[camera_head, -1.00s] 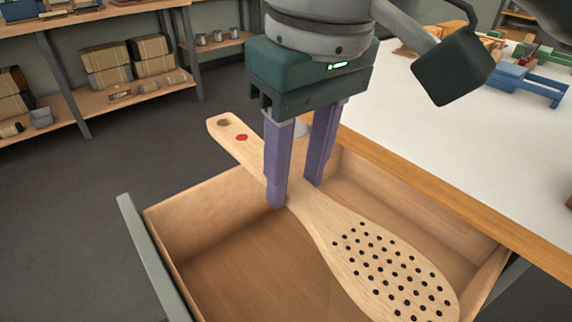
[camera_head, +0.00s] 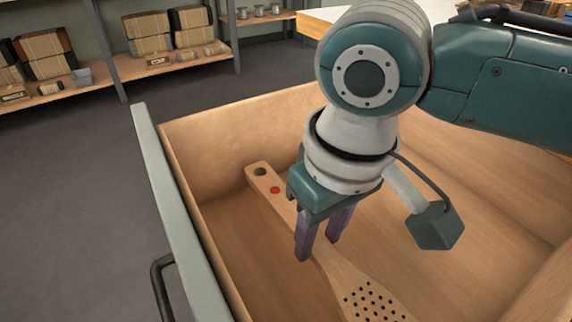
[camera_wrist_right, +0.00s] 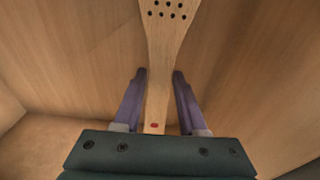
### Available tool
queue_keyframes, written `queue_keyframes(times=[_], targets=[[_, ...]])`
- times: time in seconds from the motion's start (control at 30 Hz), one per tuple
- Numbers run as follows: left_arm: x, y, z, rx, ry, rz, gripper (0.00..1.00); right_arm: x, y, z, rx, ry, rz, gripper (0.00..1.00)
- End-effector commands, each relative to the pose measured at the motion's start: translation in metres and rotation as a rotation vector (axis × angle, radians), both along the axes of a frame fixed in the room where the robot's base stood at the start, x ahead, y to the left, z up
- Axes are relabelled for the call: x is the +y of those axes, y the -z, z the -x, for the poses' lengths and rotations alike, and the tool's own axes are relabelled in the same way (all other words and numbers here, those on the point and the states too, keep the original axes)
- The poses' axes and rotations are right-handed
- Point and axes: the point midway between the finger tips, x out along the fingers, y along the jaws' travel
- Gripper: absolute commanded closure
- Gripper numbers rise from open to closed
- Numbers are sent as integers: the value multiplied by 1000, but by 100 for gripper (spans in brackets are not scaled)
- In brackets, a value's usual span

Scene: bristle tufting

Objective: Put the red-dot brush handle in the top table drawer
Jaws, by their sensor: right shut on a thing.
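The wooden brush handle (camera_head: 340,276) has a red dot, an end hole and many small holes in its wide head. It lies low inside the open drawer (camera_head: 240,250), along the drawer floor; I cannot tell if it fully touches the floor. My right gripper (camera_head: 316,250) points down with its purple fingers shut on the handle's narrow part. In the right wrist view the fingers (camera_wrist_right: 159,74) stand on both sides of the handle (camera_wrist_right: 168,42), with the red dot near the palm. The far end of the head is cut off in the head view. My left gripper is not in view.
The drawer's front panel (camera_head: 180,215) with a dark pull handle (camera_head: 162,285) stands at the left. The drawer floor around the brush handle is otherwise empty. Shelves (camera_head: 170,70) with wrapped packages stand at the back. A white tabletop (camera_head: 345,10) shows at the top.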

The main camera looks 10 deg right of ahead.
Motion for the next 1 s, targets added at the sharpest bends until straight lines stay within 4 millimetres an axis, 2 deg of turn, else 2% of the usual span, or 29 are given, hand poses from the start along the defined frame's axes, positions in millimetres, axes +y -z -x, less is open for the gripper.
queue_keyframes(times=[0.3,0.67,0.7,0.93,1.0], targets=[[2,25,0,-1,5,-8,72,0,44,0,1,0,0,100],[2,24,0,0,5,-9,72,0,45,0,1,0,-1,100],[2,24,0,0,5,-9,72,0,46,0,1,1,-1,58],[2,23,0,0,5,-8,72,0,45,0,0,0,0,32],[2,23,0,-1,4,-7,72,0,45,0,0,0,0,29]])
